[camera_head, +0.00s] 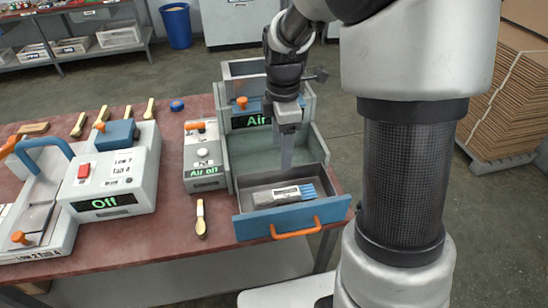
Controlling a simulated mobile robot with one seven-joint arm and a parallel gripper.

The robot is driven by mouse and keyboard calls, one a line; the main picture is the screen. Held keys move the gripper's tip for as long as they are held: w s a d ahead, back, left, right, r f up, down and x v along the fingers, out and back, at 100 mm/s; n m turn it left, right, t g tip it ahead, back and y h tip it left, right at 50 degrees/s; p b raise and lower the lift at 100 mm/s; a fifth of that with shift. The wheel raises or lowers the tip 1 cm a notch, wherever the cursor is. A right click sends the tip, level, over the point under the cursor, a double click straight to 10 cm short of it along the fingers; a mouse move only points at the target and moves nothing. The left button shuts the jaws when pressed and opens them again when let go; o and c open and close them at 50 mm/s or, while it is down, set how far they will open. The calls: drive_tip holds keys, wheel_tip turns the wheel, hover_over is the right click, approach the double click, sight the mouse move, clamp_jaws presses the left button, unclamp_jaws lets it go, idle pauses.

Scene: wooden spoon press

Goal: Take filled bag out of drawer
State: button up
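The drawer (258,229) is pulled open at the right end of the red table, with a blue front and an orange handle (296,230). A small flat bag (284,195) lies inside it, pale and dark with a striped blue end at the right. My gripper (287,165) points down over the back part of the drawer, above and behind the bag and apart from it. I cannot tell from this view whether its fingers are open or closed. Nothing is seen between them.
A grey box (204,160) reading "Air off" stands left of the drawer. A wooden spoon (201,220) lies in front of it. A white machine (118,170) reading "Off" is farther left, with several spoons behind. The drawer's raised walls surround the bag.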

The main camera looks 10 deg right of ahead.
drive_tip(key=b, duration=0.1)
hover_over(279, 194)
wheel_tip(279, 194, down, 13)
drive_tip(key=shift+d+r, duration=0.15)
drive_tip(key=f, duration=0.5)
drive_tip(key=shift+a, duration=0.2)
drive_tip(key=c, duration=1.1)
